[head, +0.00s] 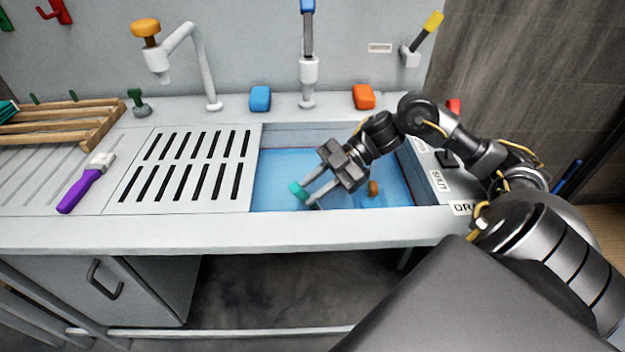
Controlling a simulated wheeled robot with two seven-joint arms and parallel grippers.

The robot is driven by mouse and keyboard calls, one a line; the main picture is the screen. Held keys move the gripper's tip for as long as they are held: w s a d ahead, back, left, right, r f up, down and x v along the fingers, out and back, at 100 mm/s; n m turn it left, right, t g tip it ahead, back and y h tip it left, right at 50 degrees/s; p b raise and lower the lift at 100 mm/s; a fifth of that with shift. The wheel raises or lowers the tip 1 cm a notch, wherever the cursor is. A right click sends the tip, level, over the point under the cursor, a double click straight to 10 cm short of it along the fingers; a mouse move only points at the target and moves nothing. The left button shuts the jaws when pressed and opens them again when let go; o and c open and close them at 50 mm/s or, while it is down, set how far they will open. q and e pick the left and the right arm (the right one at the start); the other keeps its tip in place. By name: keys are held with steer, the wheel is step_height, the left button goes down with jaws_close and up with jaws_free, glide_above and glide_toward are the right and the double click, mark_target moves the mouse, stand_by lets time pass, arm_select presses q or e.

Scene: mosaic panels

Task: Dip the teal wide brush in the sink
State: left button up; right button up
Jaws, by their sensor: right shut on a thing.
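The sink (285,131) is a rectangular basin set in the right part of the counter, with blue water (278,170) in it. My right gripper (309,192) reaches over the basin from the right, its fingers pointing left and down. It is shut on the teal wide brush (297,190), of which only a small teal part shows at the fingertips. The rest of the brush is hidden, and I cannot tell how deep it is in the water. My left gripper is not in view.
A slotted drainboard (187,168) lies left of the sink. A purple brush (82,188) and a wooden rack (65,122) are farther left. A white faucet (308,75), a blue block (260,98) and an orange block (363,96) line the back. A brownish thing (374,188) shows in the basin.

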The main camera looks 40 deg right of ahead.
steer(key=shift+a, duration=0.1)
steer(key=shift+w+a+r+p, duration=0.1)
steer(key=shift+w+a+p, duration=0.15)
steer(key=shift+p, duration=0.05)
steer(key=shift+w+a, duration=0.2)
steer(key=shift+a, duration=0.1)
steer(key=shift+s+d, duration=0.1)
steer(key=shift+d, duration=0.05)
steer(key=shift+s+d, duration=0.4)
steer(key=shift+d, duration=0.1)
steer(key=shift+w+a+p, duration=0.1)
steer(key=shift+a+p, duration=0.05)
steer(key=shift+p, duration=0.15)
